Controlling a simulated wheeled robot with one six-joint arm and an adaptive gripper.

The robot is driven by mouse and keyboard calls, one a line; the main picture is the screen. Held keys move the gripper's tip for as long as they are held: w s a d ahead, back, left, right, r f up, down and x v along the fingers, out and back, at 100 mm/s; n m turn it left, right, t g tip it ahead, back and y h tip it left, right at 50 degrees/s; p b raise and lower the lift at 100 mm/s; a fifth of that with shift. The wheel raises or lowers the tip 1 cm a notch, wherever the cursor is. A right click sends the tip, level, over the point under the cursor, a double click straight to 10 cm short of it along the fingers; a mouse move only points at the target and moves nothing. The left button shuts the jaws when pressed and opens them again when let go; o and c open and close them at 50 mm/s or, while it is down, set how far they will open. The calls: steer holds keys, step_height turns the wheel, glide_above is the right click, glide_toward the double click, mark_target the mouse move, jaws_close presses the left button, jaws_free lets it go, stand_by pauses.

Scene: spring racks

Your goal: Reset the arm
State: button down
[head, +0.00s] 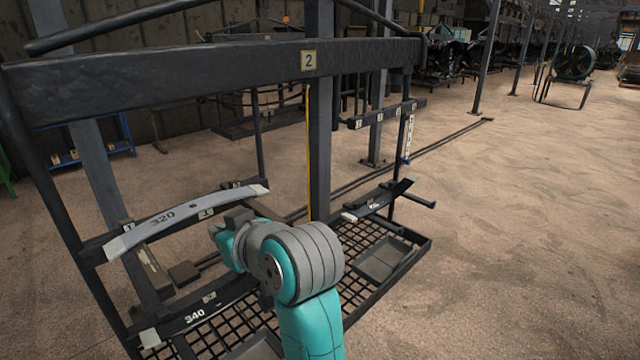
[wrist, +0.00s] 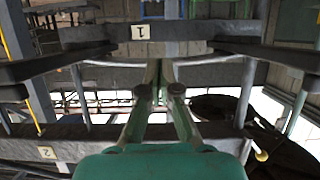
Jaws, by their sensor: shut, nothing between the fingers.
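My gripper (wrist: 161,72) shows in the wrist view, above the green body at the bottom. Its two fingers come together with nothing between them. In the head view my teal and grey arm rises from the bottom centre in front of rack 2, and the gripper's fingertips cannot be made out there. The black rack (head: 180,78) carries a leaf spring marked 320 (head: 178,217) on its upper left and one marked 340 (head: 215,304) lower down. Another leaf spring (head: 378,202) lies on the right side. I cannot tell whether my arm touches the rack.
The rack has a mesh shelf (head: 345,232) with a grey tray (head: 385,259) on it. A beam labelled 1 (wrist: 138,32) crosses the wrist view. A blue stand (head: 95,150) is behind at the left. The floor (head: 530,230) to the right is open.

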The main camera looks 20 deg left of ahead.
steer(key=w+d+f+m+t+h, duration=0.1)
steer(key=d+f+m+t+h, duration=0.15)
steer(key=d+f, duration=0.95)
steer(key=w+d+f+m+t+h, duration=0.1)
steer(key=d+f+m+t, duration=0.25)
steer(key=d+f, duration=0.85)
steer(key=s+d+f+m+t+h, duration=0.2)
steer(key=s+d+f+m+h, duration=0.15)
steer(key=s+d+f, duration=0.7)
steer(key=s+d+m+t+h, duration=0.1)
steer(key=s+d+m+h, duration=0.25)
steer(key=s+d, duration=1.2)
steer(key=s+d+r+h, duration=0.2)
steer(key=s+r, duration=0.2)
steer(key=s, duration=0.5)
steer(key=shift+s+d+r+t, duration=0.2)
steer(key=shift+s+t, duration=0.1)
steer(key=shift+s, duration=0.1)
steer(key=shift+a, duration=0.1)
